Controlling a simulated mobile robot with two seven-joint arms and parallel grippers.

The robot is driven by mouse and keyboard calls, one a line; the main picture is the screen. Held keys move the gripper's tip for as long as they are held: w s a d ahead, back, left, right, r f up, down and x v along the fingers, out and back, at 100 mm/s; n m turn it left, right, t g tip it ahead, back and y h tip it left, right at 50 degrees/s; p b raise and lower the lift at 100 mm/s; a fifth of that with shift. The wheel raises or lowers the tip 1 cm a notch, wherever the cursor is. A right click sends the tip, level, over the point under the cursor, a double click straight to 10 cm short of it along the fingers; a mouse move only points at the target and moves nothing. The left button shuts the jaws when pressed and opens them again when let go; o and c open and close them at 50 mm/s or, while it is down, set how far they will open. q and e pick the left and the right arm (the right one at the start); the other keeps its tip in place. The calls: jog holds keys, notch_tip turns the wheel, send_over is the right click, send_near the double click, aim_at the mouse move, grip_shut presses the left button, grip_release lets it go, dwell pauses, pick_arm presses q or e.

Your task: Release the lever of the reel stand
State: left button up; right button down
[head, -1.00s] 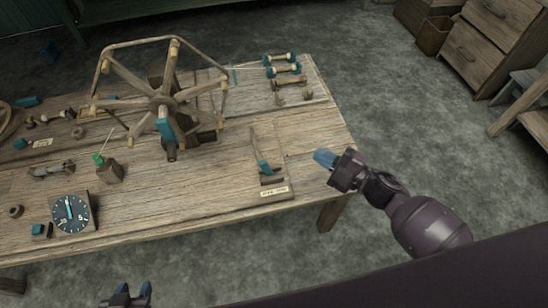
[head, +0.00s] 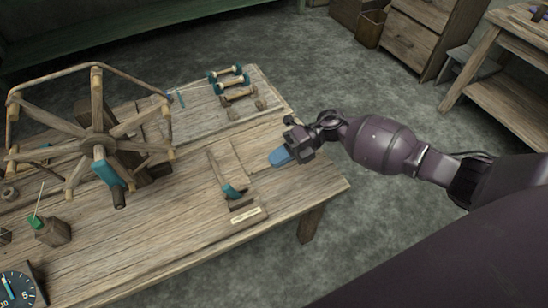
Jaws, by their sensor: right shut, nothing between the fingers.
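The reel stand (head: 98,147) is a spoked wooden wheel on a dark post at the left of the table. A teal grip (head: 108,173) shows below its hub. A thin wooden lever with a teal end (head: 229,191) stands tilted on a small labelled base board to the right of the reel. I cannot tell which of these belongs to the stand's lever. My right gripper (head: 279,157) is shut and empty, its blue fingertips pointing left above the table's right part. It is right of the tilted lever and apart from it. My left gripper is out of view.
The wooden table (head: 150,250) has several teal-ended spools (head: 237,85) at its back right. A small block with a green-tipped stick (head: 50,230) and a dial (head: 15,290) stand at the left. Drawers (head: 412,40) and a wooden bench (head: 500,90) stand at the right.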

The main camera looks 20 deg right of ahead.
aim_at(231, 187)
jog(key=x, duration=1)
jog(key=shift+d+f+b, duration=0.1)
jog(key=shift+b, duration=0.3)
jog(key=shift+a+f, duration=0.15)
jog(key=shift+a, duration=0.55)
jog(key=shift+a, duration=0.75)
jog(key=shift+s+a, duration=0.15)
jog(key=shift+a, duration=0.1)
jog(key=shift+d, duration=0.1)
